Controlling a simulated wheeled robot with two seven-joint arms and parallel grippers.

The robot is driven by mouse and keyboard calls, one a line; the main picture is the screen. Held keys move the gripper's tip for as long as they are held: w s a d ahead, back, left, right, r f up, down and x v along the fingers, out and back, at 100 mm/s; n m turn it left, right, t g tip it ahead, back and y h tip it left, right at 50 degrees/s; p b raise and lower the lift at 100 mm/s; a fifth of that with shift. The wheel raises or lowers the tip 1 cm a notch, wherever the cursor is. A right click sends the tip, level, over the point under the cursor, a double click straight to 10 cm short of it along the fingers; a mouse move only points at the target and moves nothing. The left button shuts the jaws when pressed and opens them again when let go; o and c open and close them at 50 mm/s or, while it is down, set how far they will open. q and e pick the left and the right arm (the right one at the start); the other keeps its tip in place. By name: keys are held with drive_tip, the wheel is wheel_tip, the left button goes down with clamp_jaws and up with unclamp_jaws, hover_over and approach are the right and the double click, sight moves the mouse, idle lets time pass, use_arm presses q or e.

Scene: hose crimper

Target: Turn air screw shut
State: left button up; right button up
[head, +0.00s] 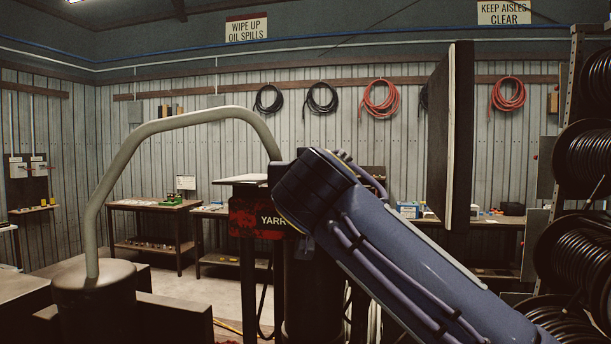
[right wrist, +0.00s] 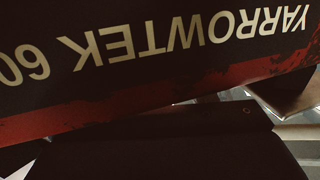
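The crimper (head: 238,217), with a black and red panel lettered "YARR", stands mid-frame in the head view, partly hidden by my right arm. In the right wrist view its panel (right wrist: 140,60) fills the top, upside down, lettered "YARROWTEK 60". I cannot make out the air screw in either view. My right arm comes in from the right in the head view, its dark joint in front of the crimper. The right gripper's fingers cannot be made out in either view. My left gripper is not in view.
A thick bent pipe (head: 150,128) rises from a dark cylinder (head: 95,290) at the left. A tall dark panel (head: 440,140) stands right of centre. Hose reels (head: 580,160) line the right edge. Workbenches (head: 150,210) stand along the back wall, with open floor before them.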

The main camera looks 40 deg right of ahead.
drive_tip(key=b+v, duration=0.2)
drive_tip(key=v, duration=0.5)
drive_tip(key=shift+s+a, duration=0.3)
drive_tip(key=shift+s, duration=0.05)
